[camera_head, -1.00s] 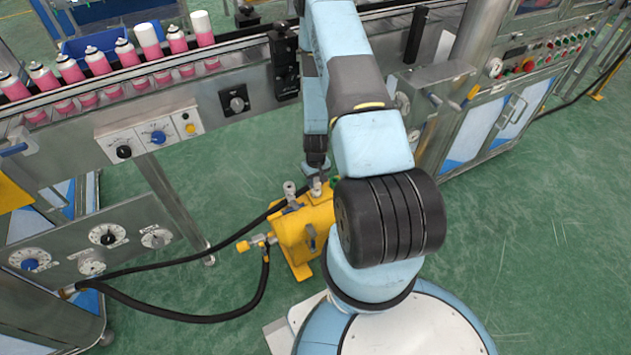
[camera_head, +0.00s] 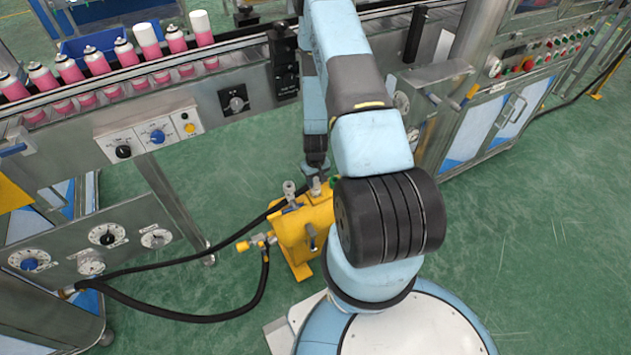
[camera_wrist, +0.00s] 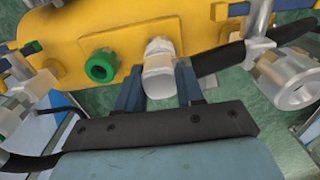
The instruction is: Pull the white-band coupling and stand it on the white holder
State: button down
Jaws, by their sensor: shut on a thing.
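In the wrist view, my gripper (camera_wrist: 158,80) has its two dark blue fingers on either side of a pale white-grey coupling (camera_wrist: 158,72) and is shut on it. The coupling is at the front edge of a yellow block (camera_wrist: 125,40); whether it touches the block is unclear. A white band cannot be made out separately. In the head view, the yellow block (camera_head: 302,236) stands low beside my base, and my fingers are hidden or too small behind the block's top. I cannot pick out the white holder for certain.
A green ring (camera_wrist: 101,66) sits on the block, left of the coupling. Metal fittings (camera_wrist: 287,78) flank my gripper, with a black hose (camera_wrist: 222,58) on the right. Another black hose (camera_head: 190,316) runs to the left cabinet. A conveyor with pink cans (camera_head: 99,61) stands behind.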

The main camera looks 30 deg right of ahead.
jog(key=shift+f, duration=0.5)
dwell(1.8)
jog(key=c, duration=0.6)
grip_release()
notch_tip(320, 180, up, 14)
jog(key=shift+f, duration=0.15)
dwell(0.5)
